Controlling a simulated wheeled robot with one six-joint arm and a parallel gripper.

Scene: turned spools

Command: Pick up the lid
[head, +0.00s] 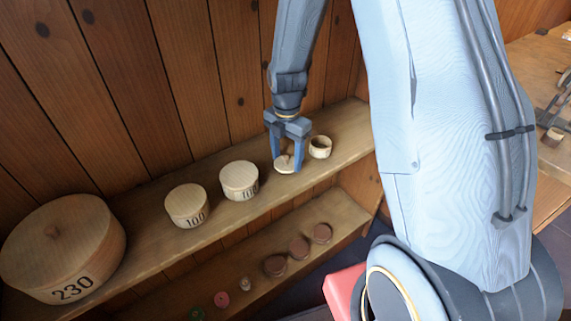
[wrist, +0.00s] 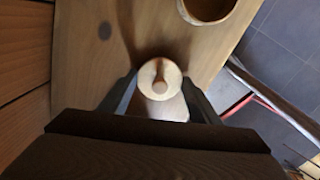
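The lid (head: 284,166) is a small round pale wooden disc with a knob on top, lying on the upper shelf. In the wrist view the lid (wrist: 149,85) sits between the two fingers, its knob pointing up toward the camera. My gripper (head: 286,162) points down over the lid with one blue finger on each side of it. In the wrist view my gripper (wrist: 160,78) is open around the lid, with nothing seen clamped. Whether a fingertip touches the lid's edge cannot be told. A small open round wooden box (head: 320,147) stands just right of the lid.
On the upper shelf (head: 150,232) stand two lidded boxes marked 100 (head: 186,206) (head: 239,181) and a large box marked 230 (head: 63,248). A plank wall (head: 180,80) rises close behind. A lower shelf holds several small dark and coloured pieces (head: 299,248).

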